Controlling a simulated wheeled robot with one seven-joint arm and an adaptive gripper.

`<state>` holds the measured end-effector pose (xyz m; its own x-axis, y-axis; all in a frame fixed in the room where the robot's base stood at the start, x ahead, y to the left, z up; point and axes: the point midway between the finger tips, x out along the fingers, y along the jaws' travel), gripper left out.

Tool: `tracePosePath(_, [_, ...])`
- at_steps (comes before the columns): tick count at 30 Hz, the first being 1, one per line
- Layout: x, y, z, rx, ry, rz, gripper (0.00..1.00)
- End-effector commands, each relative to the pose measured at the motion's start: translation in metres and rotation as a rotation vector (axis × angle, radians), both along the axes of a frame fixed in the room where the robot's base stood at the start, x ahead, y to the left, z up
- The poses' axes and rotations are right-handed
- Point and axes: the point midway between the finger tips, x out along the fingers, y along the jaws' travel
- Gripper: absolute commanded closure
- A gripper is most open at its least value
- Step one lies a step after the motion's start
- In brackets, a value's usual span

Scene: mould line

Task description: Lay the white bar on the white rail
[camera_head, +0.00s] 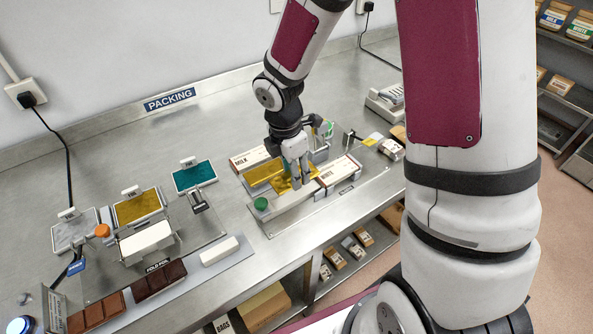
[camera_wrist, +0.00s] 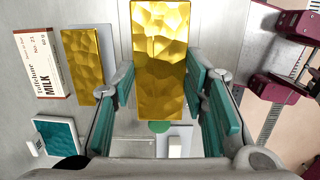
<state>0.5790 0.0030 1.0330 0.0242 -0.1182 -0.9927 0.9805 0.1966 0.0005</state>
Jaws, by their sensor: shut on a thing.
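My gripper (camera_head: 296,178) is over the packing fixture, its teal fingers on both sides of a gold foil-wrapped bar (camera_wrist: 160,55). In the head view this gold bar (camera_head: 281,187) shows partly under the fingers. A bare white bar (camera_head: 219,249) lies away from my gripper, on a pale strip (camera_head: 208,262) at the bench's front edge. A carton lettered WHITE (camera_head: 338,171) lies right of my gripper. I cannot tell for certain which part is the white rail.
A MILK carton (camera_head: 250,158) and another gold bar (camera_head: 262,173) lie left of my gripper. A green knob (camera_head: 260,204) is at the fixture's front left. Brown bars (camera_head: 97,311) and dark bars (camera_head: 158,278) lie along the front edge. A teal sheet (camera_head: 194,176) stands farther left.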

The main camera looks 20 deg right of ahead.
Motion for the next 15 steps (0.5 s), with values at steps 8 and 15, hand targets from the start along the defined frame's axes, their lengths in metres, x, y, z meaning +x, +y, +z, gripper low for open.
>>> tracePosePath(8, [0.002, 0.0, -0.022, -0.001, 0.0, 0.0, 0.92])
tracePosePath(15, [0.002, 0.0, -0.041, -0.001, 0.001, 0.0, 0.92])
